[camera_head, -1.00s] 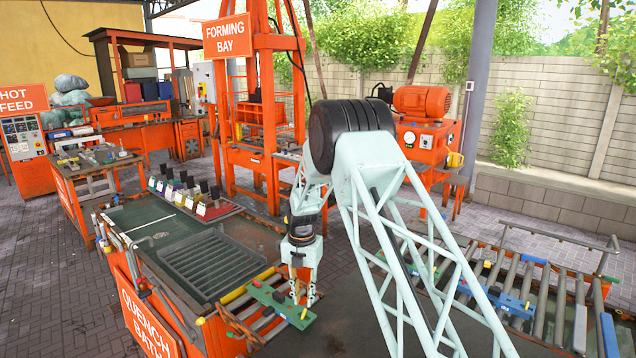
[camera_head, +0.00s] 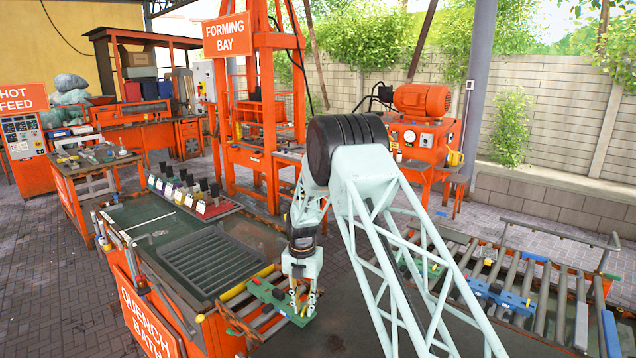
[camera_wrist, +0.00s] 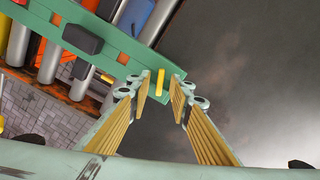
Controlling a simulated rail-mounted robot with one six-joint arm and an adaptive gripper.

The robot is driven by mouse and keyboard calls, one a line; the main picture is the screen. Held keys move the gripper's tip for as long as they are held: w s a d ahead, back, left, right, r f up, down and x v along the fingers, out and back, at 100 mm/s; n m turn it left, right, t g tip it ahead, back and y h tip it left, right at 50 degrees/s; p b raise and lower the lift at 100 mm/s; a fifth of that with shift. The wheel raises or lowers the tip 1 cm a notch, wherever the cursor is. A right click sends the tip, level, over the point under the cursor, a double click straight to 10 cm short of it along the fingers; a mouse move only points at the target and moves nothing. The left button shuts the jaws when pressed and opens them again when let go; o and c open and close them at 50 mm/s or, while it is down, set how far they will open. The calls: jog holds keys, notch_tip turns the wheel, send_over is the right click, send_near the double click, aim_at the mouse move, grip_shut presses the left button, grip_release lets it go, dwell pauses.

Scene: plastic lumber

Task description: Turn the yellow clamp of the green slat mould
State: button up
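The green slat mould (camera_head: 268,293) lies across the rollers at the near end of the quench bath and also runs across the top left of the wrist view (camera_wrist: 100,35). Its yellow clamp (camera_wrist: 159,84) is a short bar near the mould's end. In the head view the clamp (camera_head: 304,311) is small, beside my fingertips. My gripper (camera_head: 303,300) points down at that end. In the wrist view my gripper (camera_wrist: 159,92) is open, with the clamp in the gap between its fingertips. I cannot tell whether either finger touches it.
The quench bath (camera_head: 150,322) with a grey rack (camera_head: 212,262) is to the left. A roller table with a blue mould (camera_head: 497,297) is at right.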

jog(key=shift+c, duration=0.3)
grip_shut()
jog(key=shift+n+b, duration=0.7)
jog(key=shift+n, duration=1.7)
jog(key=shift+o, duration=1.2)
grip_release()
jog(key=shift+r, duration=0.15)
